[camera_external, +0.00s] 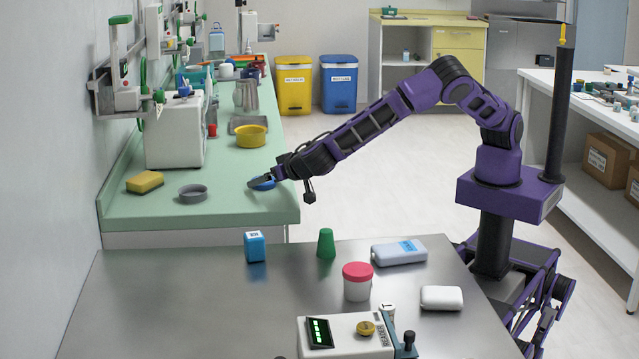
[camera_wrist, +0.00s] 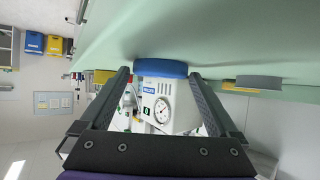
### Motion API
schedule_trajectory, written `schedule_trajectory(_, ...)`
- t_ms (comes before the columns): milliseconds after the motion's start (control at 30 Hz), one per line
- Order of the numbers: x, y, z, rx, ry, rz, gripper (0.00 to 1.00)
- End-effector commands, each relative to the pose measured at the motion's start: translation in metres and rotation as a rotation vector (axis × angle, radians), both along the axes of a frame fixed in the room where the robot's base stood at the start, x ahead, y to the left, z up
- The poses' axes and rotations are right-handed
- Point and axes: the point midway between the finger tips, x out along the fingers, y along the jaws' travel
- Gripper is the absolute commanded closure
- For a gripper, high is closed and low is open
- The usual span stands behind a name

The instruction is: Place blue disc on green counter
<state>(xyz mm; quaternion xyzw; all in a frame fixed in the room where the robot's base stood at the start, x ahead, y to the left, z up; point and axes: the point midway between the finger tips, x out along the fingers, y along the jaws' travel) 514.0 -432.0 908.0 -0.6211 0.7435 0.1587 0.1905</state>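The blue disc (camera_external: 263,182) is at the near right part of the green counter (camera_external: 235,212), at or just above its surface; I cannot tell whether it touches. My gripper (camera_external: 262,184) reaches over the counter's right edge with its fingers around the disc. In the wrist view the blue disc (camera_wrist: 160,68) lies between the two fingertips (camera_wrist: 160,74), which meet its two sides with no clear gap. The green counter (camera_wrist: 240,40) shows close beside the disc in that view.
A grey round dish (camera_external: 192,193) and a yellow sponge (camera_external: 145,182) are left of the disc. A yellow bowl (camera_external: 251,136) and a white machine (camera_external: 175,135) stand behind. The steel table (camera_external: 180,300) in front holds a blue box (camera_external: 254,246) and a green cone (camera_external: 326,243).

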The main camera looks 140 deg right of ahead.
Motion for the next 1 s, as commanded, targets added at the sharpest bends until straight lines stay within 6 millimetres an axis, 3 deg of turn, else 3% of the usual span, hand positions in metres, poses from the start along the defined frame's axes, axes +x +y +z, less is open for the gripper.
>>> schedule_trajectory(367, 0.002, 0.008, 0.005, 0.000, -0.001, 0.002, 0.00)
schedule_trajectory(800, 0.016, 0.083, 0.047, 0.001, -0.002, 0.003, 0.00)
schedule_trajectory(1000, 0.019, 0.101, 0.056, 0.000, 0.000, 0.001, 0.00)
